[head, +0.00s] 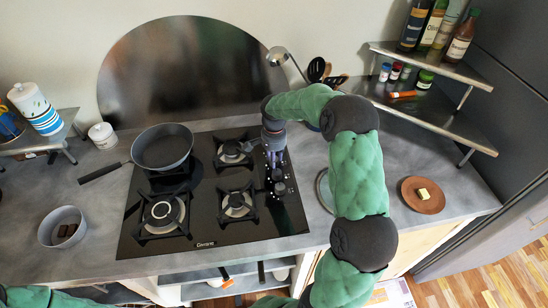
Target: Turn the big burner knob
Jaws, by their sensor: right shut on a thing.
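The black gas hob (212,228) is set in the grey counter. A column of burner knobs (278,188) runs along its right side. My right gripper (275,158) points down over the far end of this column and is shut on a knob there, which its fingers mostly hide. Which way that knob is turned cannot be seen. The largest-looking burner (164,212) is at the front left, with no flame visible. My left gripper is out of view; only a bit of green arm shows at the bottom left corner.
A dark frying pan (163,146) sits on the back left burner. A grey bowl (63,227) stands on the counter at left. A wooden plate with a yellow piece (423,195) lies at right. A two-level shelf with bottles (437,108) stands at the back right.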

